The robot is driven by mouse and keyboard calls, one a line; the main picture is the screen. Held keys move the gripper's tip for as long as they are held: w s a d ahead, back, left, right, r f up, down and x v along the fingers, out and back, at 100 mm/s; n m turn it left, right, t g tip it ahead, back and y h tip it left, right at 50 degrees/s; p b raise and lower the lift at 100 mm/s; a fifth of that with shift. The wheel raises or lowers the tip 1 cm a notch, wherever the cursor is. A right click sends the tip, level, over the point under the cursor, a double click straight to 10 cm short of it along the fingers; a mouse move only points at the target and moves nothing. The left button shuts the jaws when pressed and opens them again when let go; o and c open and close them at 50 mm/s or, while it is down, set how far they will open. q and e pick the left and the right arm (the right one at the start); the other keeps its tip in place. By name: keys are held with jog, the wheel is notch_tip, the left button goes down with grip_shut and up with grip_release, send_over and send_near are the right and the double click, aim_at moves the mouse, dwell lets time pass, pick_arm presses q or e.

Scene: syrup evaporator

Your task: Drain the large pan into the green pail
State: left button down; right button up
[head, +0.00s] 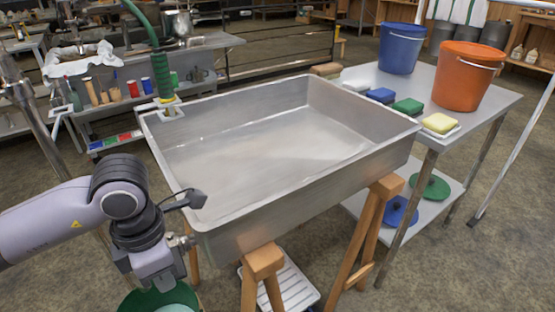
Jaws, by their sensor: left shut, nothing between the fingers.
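The large pan (290,225) is a wide, rectangular grey metal pan resting level on wooden sawhorses in the middle of the head view. Its floor has a pale sheen; I cannot tell how much liquid is in it. The green pail (128,302) is at the bottom left, below the pan's near left corner, cut off by the frame edge and partly covered by my arm. Its inside looks pale. My left gripper (166,272) is shut and empty, above the pail and beside that corner. A small metal fitting (184,242) shows there, mostly hidden. My right gripper is out of view.
A metal table (440,82) at right holds a blue bucket (401,48), an orange bucket (465,76) and several coloured blocks. A green hose (160,70) hangs at the pan's far left corner. A white slatted tray (290,290) lies beneath the pan.

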pick_arm(q)
jog(key=shift+d, duration=0.15)
notch_tip(320, 180, up, 9)
jog(key=a+p, duration=0.1)
jog(key=p, duration=0.4)
jog(key=shift+s+a, duration=0.15)
jog(key=shift+s, duration=0.3)
dwell(0.4)
